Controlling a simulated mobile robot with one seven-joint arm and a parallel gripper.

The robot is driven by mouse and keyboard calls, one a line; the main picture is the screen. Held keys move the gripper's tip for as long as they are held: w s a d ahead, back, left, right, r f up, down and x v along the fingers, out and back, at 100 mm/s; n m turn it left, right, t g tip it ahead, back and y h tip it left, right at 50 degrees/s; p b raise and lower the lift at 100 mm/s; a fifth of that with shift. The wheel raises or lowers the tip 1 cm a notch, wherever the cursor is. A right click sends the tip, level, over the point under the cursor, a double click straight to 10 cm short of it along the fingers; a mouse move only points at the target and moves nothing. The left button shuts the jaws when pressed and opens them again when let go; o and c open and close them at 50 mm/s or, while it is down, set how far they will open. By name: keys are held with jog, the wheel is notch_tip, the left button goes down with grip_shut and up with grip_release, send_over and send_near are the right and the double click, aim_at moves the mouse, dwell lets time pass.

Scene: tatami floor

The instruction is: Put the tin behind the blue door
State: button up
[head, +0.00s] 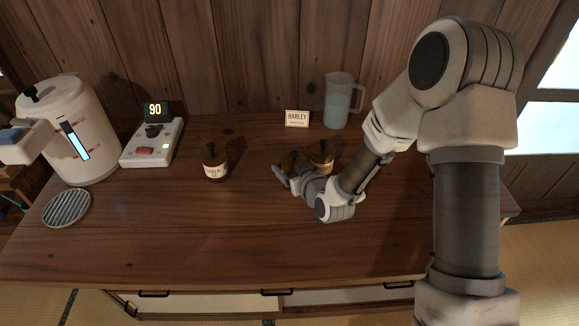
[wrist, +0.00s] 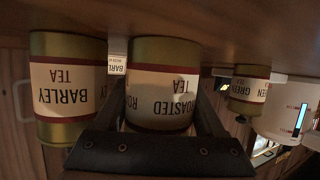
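Three tins stand on the wooden table. The green tea tin (head: 215,163) is left of my gripper and also shows in the wrist view (wrist: 249,88). The roasted tea tin (wrist: 162,84) stands between my gripper's fingers (wrist: 163,105); in the head view it is mostly hidden by my gripper (head: 284,175). The fingers flank it closely, but whether they press on it is unclear. The barley tea tin (wrist: 67,90) is just beside the gripper, and in the head view (head: 322,155) it is partly behind my arm. No blue door is visible.
A BARLEY card (head: 297,118) and a clear pitcher (head: 340,100) stand at the back. A white water dispenser (head: 68,130), a round grate (head: 67,208) and a control box reading 90 (head: 152,142) are at left. Drawers (head: 220,303) with black handles are below. The table's front middle is clear.

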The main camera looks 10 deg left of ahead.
jog(key=shift+o, duration=0.5)
jog(key=shift+r, duration=0.1)
jog(key=shift+s+d+r+p, duration=0.1)
jog(key=shift+s+r+p, duration=0.05)
jog(key=shift+p, duration=0.15)
jog(key=p+v, duration=0.2)
jog(key=v, duration=0.7)
jog(key=shift+s+r, duration=0.1)
jog(key=shift+r, duration=0.15)
jog(key=p, duration=0.4)
jog(key=shift+s+d+r, duration=0.15)
jog(key=shift+s+d, duration=0.25)
jog(key=shift+s+d+p, duration=0.3)
jog(key=shift+s+p, duration=0.15)
jog(key=shift+p, duration=0.75)
